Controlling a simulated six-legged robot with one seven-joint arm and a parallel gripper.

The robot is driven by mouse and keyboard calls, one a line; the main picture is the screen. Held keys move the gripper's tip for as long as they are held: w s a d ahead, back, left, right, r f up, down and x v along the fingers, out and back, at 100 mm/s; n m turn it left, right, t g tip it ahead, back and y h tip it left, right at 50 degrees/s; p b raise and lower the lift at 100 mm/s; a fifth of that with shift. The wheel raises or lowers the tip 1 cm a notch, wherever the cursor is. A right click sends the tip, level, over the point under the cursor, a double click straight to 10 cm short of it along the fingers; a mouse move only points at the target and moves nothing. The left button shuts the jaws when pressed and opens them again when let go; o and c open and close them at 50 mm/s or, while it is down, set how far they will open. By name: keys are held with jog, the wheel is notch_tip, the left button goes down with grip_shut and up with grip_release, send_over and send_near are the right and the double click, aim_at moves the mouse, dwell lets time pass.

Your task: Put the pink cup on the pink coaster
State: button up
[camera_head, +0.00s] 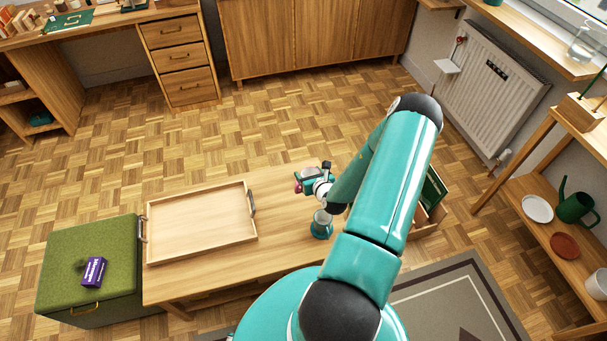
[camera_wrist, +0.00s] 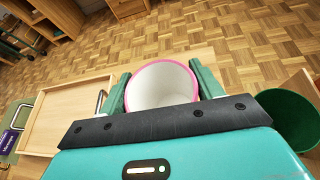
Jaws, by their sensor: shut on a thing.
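The pink cup (camera_wrist: 162,84) is white inside with a pink rim. My gripper (camera_wrist: 162,92) is shut on it, with one green finger on each side of the cup in the wrist view. In the head view my gripper (camera_head: 312,180) is over the far right part of the low wooden table (camera_head: 275,245), and only a small pink bit of the cup (camera_head: 298,188) shows. I cannot make out a pink coaster in either view; my arm hides part of the table.
A wooden tray (camera_head: 200,262) lies on the table's left part. A wooden box (camera_head: 428,218) with green contents is at the right. A green pouf (camera_head: 60,262) with a purple box (camera_head: 94,271) stands left.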

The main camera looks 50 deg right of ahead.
jog(key=shift+w+d+f, duration=1.25)
jog(key=shift+w+f, duration=0.35)
jog(key=shift+f, duration=0.4)
jog(key=shift+w+d+f, duration=1.3)
jog(key=shift+w+f, duration=0.3)
jog(key=shift+f, duration=0.45)
jog(key=shift+w+d+f, duration=1.25)
jog(key=shift+w+f, duration=0.35)
jog(key=shift+f, duration=0.4)
jog(key=shift+f, duration=0.1)
jog(key=o, duration=1.1)
jog(key=shift+s+a+r, duration=0.1)
jog(key=shift+s+r, duration=0.1)
jog(key=shift+s, duration=0.05)
jog(key=v, duration=1.1)
jog(key=shift+s, duration=0.25)
